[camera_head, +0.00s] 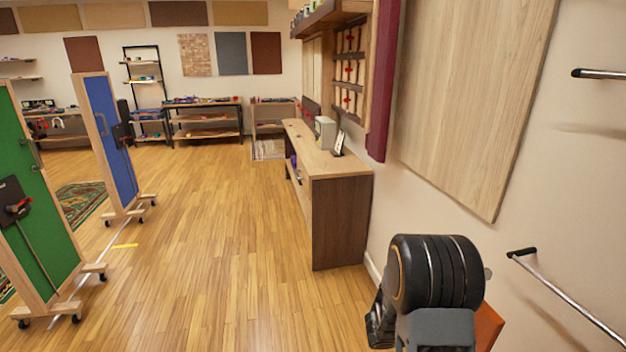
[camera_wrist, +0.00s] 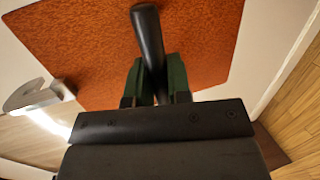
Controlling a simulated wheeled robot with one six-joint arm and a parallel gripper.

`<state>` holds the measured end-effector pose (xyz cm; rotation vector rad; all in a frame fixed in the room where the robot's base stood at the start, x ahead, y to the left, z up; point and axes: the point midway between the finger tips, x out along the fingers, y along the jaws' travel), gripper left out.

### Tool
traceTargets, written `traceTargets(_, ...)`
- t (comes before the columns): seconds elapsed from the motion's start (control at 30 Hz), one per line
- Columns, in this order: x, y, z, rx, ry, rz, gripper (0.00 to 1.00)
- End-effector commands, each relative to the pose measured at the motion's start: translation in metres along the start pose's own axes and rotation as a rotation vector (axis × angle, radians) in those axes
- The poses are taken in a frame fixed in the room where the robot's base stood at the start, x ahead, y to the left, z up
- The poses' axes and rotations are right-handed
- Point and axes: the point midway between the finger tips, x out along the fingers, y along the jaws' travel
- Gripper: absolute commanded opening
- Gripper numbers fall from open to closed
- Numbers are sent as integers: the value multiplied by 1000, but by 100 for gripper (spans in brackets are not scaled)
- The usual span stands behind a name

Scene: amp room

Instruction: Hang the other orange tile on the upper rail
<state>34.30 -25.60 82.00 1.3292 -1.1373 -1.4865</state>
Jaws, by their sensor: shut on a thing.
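The orange tile (camera_wrist: 80,45) fills much of the wrist view, and a black handle (camera_wrist: 148,45) stands out from its face. My gripper (camera_wrist: 157,85) has its green fingers closed on this handle. A grey hook-like piece (camera_wrist: 38,97) shows at the tile's left edge. In the head view only a corner of the orange tile (camera_head: 489,326) shows, behind my wrist at the lower right; my fingers are hidden there. The upper rail (camera_head: 602,74) juts from the right wall, cut by the picture edge. A lower rail (camera_head: 570,300) runs below it, right of my wrist.
A large pale wood panel (camera_head: 470,90) is on the right wall, left of the rails. A wooden cabinet (camera_head: 340,220) stands along the wall further off. Green (camera_head: 35,200) and blue (camera_head: 108,130) wheeled panels stand at left. The middle floor is clear.

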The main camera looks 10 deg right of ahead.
Motion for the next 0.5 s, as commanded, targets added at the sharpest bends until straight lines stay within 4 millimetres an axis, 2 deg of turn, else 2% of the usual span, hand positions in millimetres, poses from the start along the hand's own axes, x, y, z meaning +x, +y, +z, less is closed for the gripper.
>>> traceTargets(0.13, -3, -2, -20, -32, 129, 6, 0)
traceTargets(0.27, -25, 5, -52, -86, 334, 13, 0)
traceTargets(0.37, -62, 15, -82, -136, 539, 20, 0)
traceTargets(0.5, -126, 28, -114, -210, 818, 30, 0)
